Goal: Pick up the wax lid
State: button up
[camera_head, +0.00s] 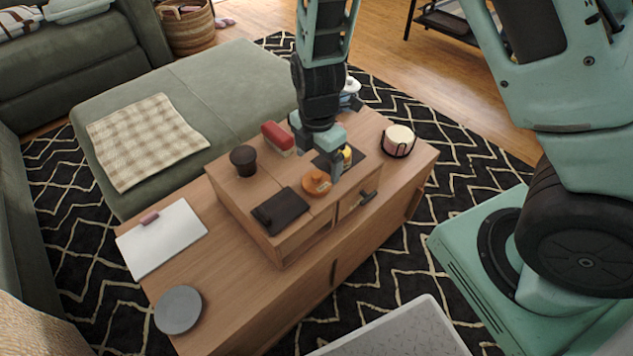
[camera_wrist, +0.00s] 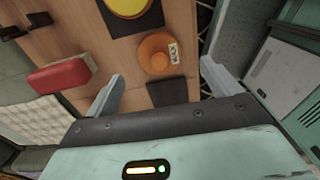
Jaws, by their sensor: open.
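An orange round lid with a raised centre and a small pale label, which looks like the wax lid (camera_head: 314,184), lies on the raised wooden top of the table. It also shows in the wrist view, at the upper middle (camera_wrist: 153,66). My gripper (camera_head: 322,158) is above the raised top, close to the lid. In the wrist view my gripper (camera_wrist: 160,76) has its two fingers wide apart with nothing between them. The lid appears beyond the fingertips, between their lines. I cannot tell the exact height gap.
A dark wallet-like item (camera_head: 281,211), a dark cup (camera_head: 243,160), a red block (camera_head: 278,136) and a yellow item (camera_head: 346,155) on a black mat stand nearby. A pale round container (camera_head: 398,140) is to the right. A white board (camera_head: 162,240) and grey disc (camera_head: 178,310) lie lower left.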

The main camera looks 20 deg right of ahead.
aim_at(317, 174)
notch_tip(317, 174, down, 5)
jog(key=shift+f+b, duration=0.2)
jog(key=shift+b, duration=0.55)
jog(key=c, duration=1.1)
